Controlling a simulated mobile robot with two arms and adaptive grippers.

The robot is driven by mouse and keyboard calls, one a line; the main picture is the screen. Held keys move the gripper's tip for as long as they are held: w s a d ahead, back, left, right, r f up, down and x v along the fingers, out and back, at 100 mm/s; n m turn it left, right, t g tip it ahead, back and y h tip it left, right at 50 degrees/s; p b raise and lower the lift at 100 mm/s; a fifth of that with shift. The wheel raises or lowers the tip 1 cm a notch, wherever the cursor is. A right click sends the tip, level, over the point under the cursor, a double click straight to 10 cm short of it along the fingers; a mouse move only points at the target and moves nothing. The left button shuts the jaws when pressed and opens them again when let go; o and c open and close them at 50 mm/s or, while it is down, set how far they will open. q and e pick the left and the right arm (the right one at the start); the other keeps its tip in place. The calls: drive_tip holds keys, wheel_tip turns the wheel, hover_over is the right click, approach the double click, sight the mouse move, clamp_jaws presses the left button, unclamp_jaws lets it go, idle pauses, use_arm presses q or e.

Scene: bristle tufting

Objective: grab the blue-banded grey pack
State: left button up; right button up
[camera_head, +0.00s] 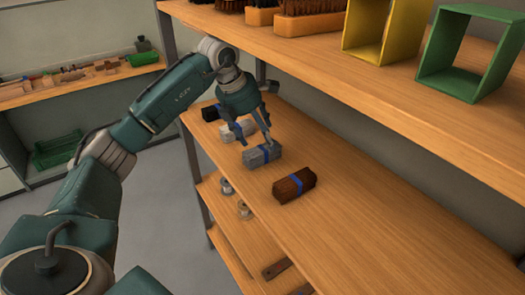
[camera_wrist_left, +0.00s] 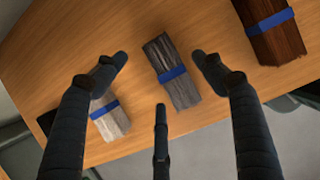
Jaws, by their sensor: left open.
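The blue-banded grey pack (camera_head: 262,155) lies on the middle wooden shelf, between a paler pack and a brown one. In the left wrist view the grey pack (camera_wrist_left: 163,52) lies between the spread fingers, with its blue band near its middle. My left gripper (camera_head: 254,136) is open and empty, with its fingers pointing down close over the grey pack. In the left wrist view the left gripper (camera_wrist_left: 160,62) has one finger on each side of the pack and a third near its lower end. I cannot tell whether any finger touches it. My right gripper is out of view.
A brown pack (camera_head: 294,185), a pale pack (camera_head: 238,131) and a black pack (camera_head: 211,112) lie in the same row, all blue-banded. The upper shelf (camera_head: 300,50) overhangs behind, carrying brushes, a yellow box frame (camera_head: 388,30) and a green one (camera_head: 450,80). The shelf right of the brown pack is clear.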

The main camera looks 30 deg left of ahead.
sight(265, 145)
use_arm(q)
drive_tip(key=p+x, duration=0.1)
drive_tip(key=x, duration=0.3)
drive_tip(key=shift+w+f, duration=0.15)
drive_tip(key=shift+f, duration=0.25)
drive_tip(key=c, duration=1.3)
drive_tip(key=shift+r, duration=0.15)
